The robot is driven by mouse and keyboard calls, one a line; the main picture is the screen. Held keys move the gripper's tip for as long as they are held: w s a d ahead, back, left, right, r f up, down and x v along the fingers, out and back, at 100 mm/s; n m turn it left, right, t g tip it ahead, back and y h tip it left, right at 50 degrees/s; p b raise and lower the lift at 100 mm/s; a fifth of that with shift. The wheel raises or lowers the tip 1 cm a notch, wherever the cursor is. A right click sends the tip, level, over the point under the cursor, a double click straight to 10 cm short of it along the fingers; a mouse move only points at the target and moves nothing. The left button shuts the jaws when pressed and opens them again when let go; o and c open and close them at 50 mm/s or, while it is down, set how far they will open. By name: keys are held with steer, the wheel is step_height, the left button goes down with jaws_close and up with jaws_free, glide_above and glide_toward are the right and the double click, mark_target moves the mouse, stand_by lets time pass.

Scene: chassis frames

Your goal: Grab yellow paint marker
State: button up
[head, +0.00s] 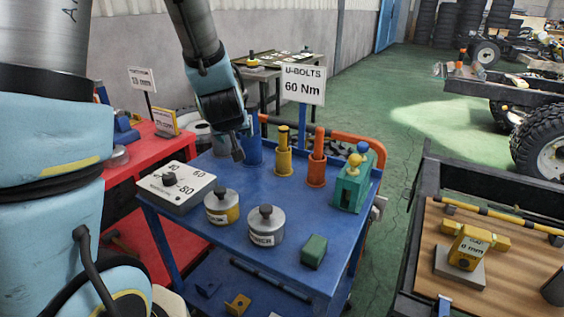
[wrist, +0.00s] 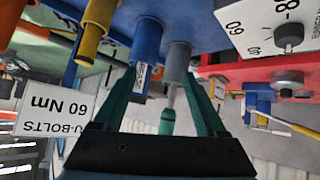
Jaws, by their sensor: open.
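The yellow marker (head: 284,134) stands upright in a yellow cup (head: 283,165) near the back of the blue cart top. In the wrist view, which looks upside down, the yellow marker (wrist: 87,46) is at the upper left, outside my fingers. My gripper (head: 237,154) hangs over the cart's back left part, left of the yellow cup and by a blue cup (head: 254,152). In the wrist view my gripper (wrist: 160,76) is open. A grey cup (wrist: 177,62) and a green-handled tool (wrist: 167,122) show between its fingers.
An orange marker in its cup (head: 317,170) and a green block with knobs (head: 351,190) stand right of the yellow one. A U-bolts sign (head: 303,85) rises behind. Two round weights (head: 266,228), a dial box (head: 181,189) and a small green block (head: 314,251) are in front.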

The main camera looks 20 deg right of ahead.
mark_target(285, 135)
steer(key=d+f+t+b, duration=0.1)
steer(key=d+t+b, duration=0.1)
steer(key=d, duration=0.3)
steer(key=d+f+t+b, duration=0.2)
steer(key=d+t+b, duration=0.1)
steer(key=d, duration=0.1)
steer(key=d+f+t+y+b, duration=0.1)
steer(key=d+t+b, duration=0.2)
steer(key=d, duration=0.2)
steer(key=shift+s+d+f+t, duration=0.15)
steer(key=shift+s+d+t, duration=0.05)
steer(key=shift+d+t, duration=0.15)
steer(key=w, duration=0.2)
steer(key=w+p, duration=0.1)
steer(key=w, duration=0.1)
steer(key=w+d, duration=0.1)
steer(key=w, duration=0.1)
steer(key=shift+w+d+f, duration=0.1)
steer(key=shift+w+f, duration=0.05)
steer(key=shift+f, duration=0.1)
jaws_close()
